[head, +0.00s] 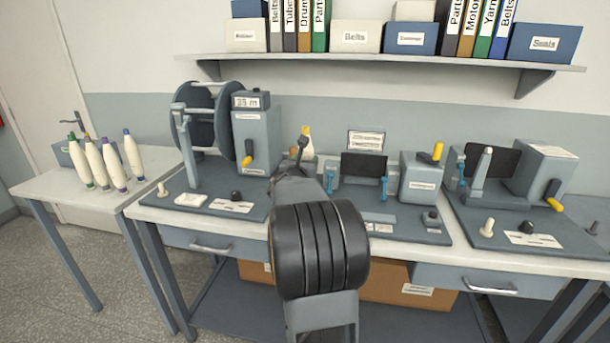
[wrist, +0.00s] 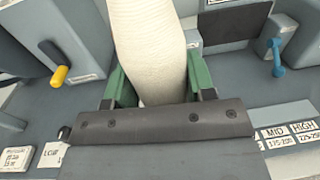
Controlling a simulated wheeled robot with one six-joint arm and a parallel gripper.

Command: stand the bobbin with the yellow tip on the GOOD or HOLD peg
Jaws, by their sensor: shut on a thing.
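My gripper (wrist: 158,90) is shut on a cream bobbin (wrist: 152,45), with a green finger on each side of it in the wrist view. The bobbin's top is outside that view. In the head view the bobbin (head: 307,145) shows a yellow tip and stands about upright beyond my arm, over the middle of the bench. My arm hides its lower part, and I cannot tell whether its base touches anything. No peg marked GOOD or HOLD can be made out.
Several bobbins (head: 112,166) with differently coloured tips stand on the left side table (head: 40,185). A device with a reel (head: 207,118) is left of my gripper. A gauge device (head: 422,177) and another machine (head: 545,170) stand to the right. A shelf (head: 390,65) runs above.

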